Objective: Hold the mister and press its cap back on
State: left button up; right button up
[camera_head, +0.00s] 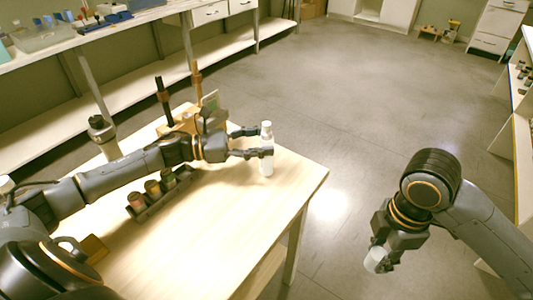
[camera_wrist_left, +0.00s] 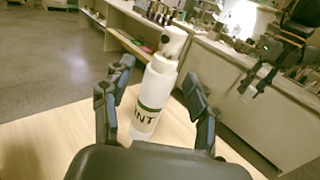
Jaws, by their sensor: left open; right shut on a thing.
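The mister (camera_head: 267,160) is a slim white bottle standing upright near the table's right corner in the head view. In the left wrist view the mister (camera_wrist_left: 155,95) shows a dark-banded label with the letters "NT" and a bare white spray head with a small dark hole. My left gripper (camera_head: 260,142) is open, with its fingers on either side of the mister and gaps visible in the wrist view. My right gripper (camera_head: 379,252) is shut on the white cap (camera_head: 374,260), out past the table's right edge, above the floor. The cap is partly hidden by the fingers.
The wooden table (camera_head: 225,240) is clear at its front and right. A dark rack (camera_head: 155,198) with several small bottles lies under my left arm. A wooden stand (camera_head: 180,122) with dark upright parts stands behind it. Shelves line the back wall.

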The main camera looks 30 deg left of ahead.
pick_arm(q)
grip_shut()
notch_tip(320, 180, up, 10)
jog(key=shift+r, duration=0.1)
dwell(0.5)
jog(key=c, duration=0.7)
grip_release()
jog(key=shift+c, duration=0.2)
grip_shut()
